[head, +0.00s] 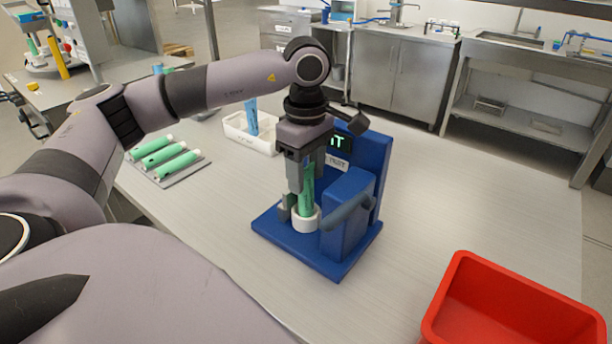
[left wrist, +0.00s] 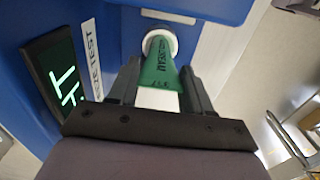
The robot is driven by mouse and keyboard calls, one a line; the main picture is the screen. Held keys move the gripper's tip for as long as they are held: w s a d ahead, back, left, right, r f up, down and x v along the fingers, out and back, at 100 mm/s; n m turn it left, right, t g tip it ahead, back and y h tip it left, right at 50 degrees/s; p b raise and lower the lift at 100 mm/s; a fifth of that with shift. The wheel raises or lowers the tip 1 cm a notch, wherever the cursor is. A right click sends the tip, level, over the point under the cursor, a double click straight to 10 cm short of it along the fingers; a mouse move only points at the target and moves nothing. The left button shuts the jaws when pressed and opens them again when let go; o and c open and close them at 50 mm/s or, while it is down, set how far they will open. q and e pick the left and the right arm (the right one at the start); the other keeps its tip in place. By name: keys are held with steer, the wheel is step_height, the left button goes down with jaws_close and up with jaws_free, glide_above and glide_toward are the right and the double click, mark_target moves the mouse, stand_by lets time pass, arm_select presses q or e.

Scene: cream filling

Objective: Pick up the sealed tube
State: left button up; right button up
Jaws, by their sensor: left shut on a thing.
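A green tube (head: 307,193) stands upright in the white round holder (head: 306,219) of the blue machine (head: 350,215). My left gripper (head: 298,200) points down from above and is shut on this tube. In the left wrist view the green tube (left wrist: 160,72) lies between the two dark fingers, with dark lettering on its side and its far end in the white holder (left wrist: 160,42). The machine's lit display (left wrist: 62,80) shows green characters, partly cut off. My right gripper is not in view.
Several green tubes (head: 163,151) lie on a grey tray (head: 196,168) at the left. A red crate (head: 455,290) is at the front right. The table right of the machine is clear.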

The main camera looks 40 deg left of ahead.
arm_select(q)
step_height(320, 180, up, 8)
steer(key=shift+f, duration=0.1)
step_height(320, 180, up, 17)
steer(key=p, duration=0.5)
steer(key=shift+f, duration=0.15)
stand_by(0.3)
stand_by(0.4)
